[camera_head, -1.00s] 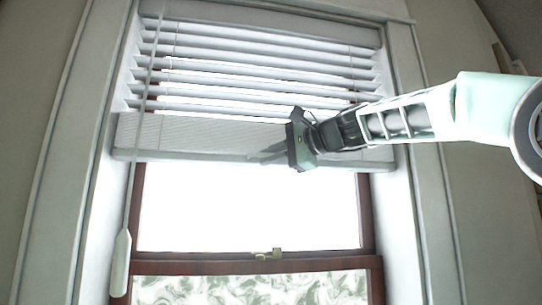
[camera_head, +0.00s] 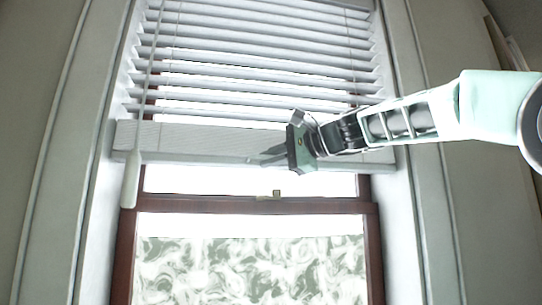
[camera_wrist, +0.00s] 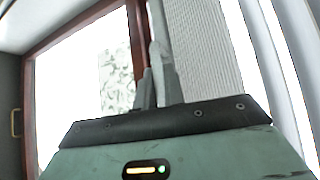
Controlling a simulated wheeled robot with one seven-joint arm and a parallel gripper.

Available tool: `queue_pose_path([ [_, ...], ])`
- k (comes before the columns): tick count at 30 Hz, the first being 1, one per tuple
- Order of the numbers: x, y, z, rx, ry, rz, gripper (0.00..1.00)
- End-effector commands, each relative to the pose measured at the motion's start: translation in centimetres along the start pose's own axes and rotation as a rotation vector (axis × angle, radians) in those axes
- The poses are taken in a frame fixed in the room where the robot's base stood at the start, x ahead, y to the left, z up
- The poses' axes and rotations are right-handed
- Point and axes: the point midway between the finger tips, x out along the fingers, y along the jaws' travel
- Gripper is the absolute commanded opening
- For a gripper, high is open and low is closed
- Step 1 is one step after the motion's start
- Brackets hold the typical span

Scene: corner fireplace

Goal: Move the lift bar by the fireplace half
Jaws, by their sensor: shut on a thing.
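The lift bar is the wide, pale bottom rail (camera_head: 205,138) of the white window blind (camera_head: 260,70). It hangs level across the window, just above the sash lock. In the wrist view, the fingers (camera_wrist: 156,82) lie close together along the edge of the ribbed, pale rail (camera_wrist: 205,50). The exact contact is partly hidden by the fingers.
The dark red window sash (camera_head: 255,206) carries a small brass lock (camera_head: 277,194). Patterned lower glass (camera_head: 250,268) is below it. A cord with a pale tassel (camera_head: 130,180) hangs at the left. White window trim (camera_head: 405,190) borders both sides.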

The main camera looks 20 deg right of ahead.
Motion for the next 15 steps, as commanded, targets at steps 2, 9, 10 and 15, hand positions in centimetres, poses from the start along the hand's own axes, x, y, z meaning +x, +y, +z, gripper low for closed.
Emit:
queue_pose_path([
  [2, 0.5, 3.6, -0.5, 0.001, -0.001, 0.003, 0.0],
  [9, 1.5, 9.9, -1.4, 0.001, -0.001, 0.003, 0.0],
  [10, 1.6, 10.7, -1.6, 0.001, -0.001, 0.003, 0.0],
  [15, 2.3, 15.2, -2.2, 0.001, -0.001, 0.002, 0.0],
])
